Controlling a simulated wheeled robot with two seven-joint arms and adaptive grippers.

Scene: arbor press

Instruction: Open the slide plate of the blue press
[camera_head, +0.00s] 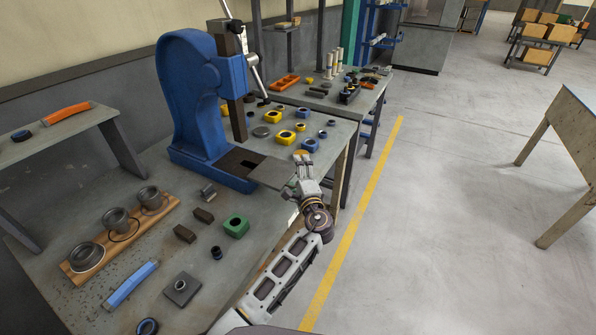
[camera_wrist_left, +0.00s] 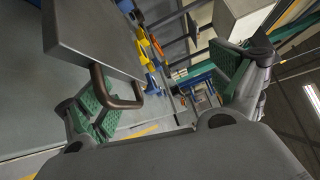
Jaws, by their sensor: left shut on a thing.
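The blue press (camera_head: 190,100) stands on the workbench, with a dark ram above its base. Its grey slide plate (camera_head: 270,173) sticks out of the base to the right, and a dark opening (camera_head: 238,161) shows in the base beside it. In the left wrist view the plate (camera_wrist_left: 95,35) ends in a brown loop handle (camera_wrist_left: 122,102). My left gripper (camera_head: 305,165) is at the plate's outer end, shut on the handle. My right gripper is not in view.
Yellow blocks (camera_head: 284,137) and rings stand behind the plate. A green block (camera_head: 236,226), dark blocks and a wooden board (camera_head: 85,267) with cups lie in front of the press. Open floor (camera_head: 430,220) lies right of the bench.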

